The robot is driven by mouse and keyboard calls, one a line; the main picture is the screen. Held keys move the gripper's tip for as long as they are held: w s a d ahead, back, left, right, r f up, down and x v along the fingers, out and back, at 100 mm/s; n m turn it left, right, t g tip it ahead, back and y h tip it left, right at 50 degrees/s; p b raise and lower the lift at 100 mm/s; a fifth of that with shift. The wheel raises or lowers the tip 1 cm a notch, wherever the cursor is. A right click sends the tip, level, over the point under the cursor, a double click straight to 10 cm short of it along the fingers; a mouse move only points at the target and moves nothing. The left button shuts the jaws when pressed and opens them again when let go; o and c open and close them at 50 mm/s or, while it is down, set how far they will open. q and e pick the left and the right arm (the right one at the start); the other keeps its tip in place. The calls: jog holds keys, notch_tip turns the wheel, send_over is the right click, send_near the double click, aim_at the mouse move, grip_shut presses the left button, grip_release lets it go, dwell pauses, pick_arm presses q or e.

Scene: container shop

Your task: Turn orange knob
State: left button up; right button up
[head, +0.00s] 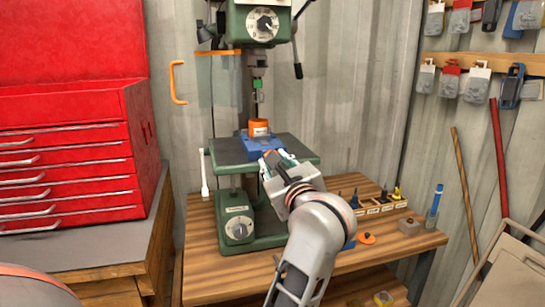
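An orange round piece with a pale label (259,127), which looks like the orange knob, stands on a blue vise (262,146) on the green drill press table. My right gripper (272,160) reaches up from the lower middle to the front of the vise, just below and in front of the orange piece. A gap seems to remain between them. The gripper's fingertips are small and overlap the vise, so I cannot tell how far apart they are. My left gripper is out of view; only part of my arm shows at the bottom left.
The green drill press (263,25) rises behind, with an orange-handled clear guard (178,82) on its left. A red tool chest (70,150) stands at left. The wooden bench (215,280) holds a flat orange piece (367,238) and a rack of small tools (380,203) at right.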

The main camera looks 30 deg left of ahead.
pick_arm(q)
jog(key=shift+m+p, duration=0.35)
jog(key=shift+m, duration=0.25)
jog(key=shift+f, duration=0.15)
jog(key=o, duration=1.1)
